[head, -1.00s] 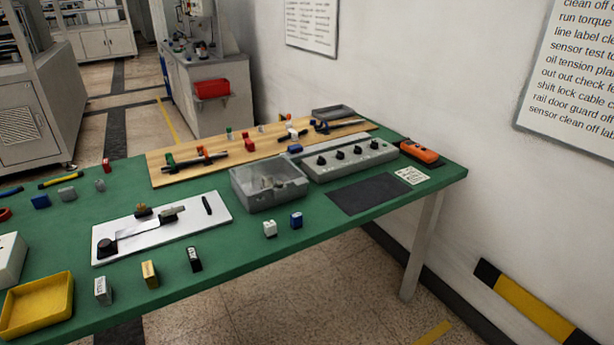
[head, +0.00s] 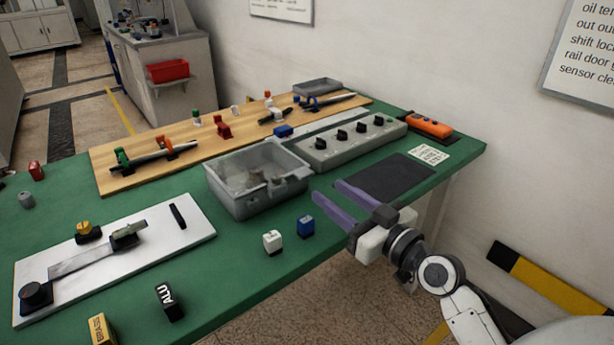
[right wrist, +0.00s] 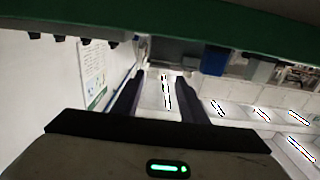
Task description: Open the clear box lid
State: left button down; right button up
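The clear box (head: 240,203) stands on the green table with its translucent lid (head: 262,162) down over it. Small grey parts show blurred inside. My right gripper (head: 327,189) is open and empty, right of the box, apart from it, over the table's front edge. In the right wrist view, where the scene looks upside down, the two dark fingers (right wrist: 158,82) are spread, and what looks like the box (right wrist: 168,52) shows beyond them. My left gripper is not in view.
A blue block (head: 305,227) and a white block (head: 272,242) stand in front of the box. A grey knob panel (head: 350,146) is behind it to the right, near a dark mat (head: 385,177). A wooden board (head: 120,165) lies behind.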

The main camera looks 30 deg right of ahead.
aim_at(307, 177)
jog(key=w, duration=0.7)
jog(key=shift+w+a+f+p, duration=0.1)
jog(key=shift+w+a+p, duration=0.2)
jog(key=shift+w+a, duration=0.1)
grip_shut()
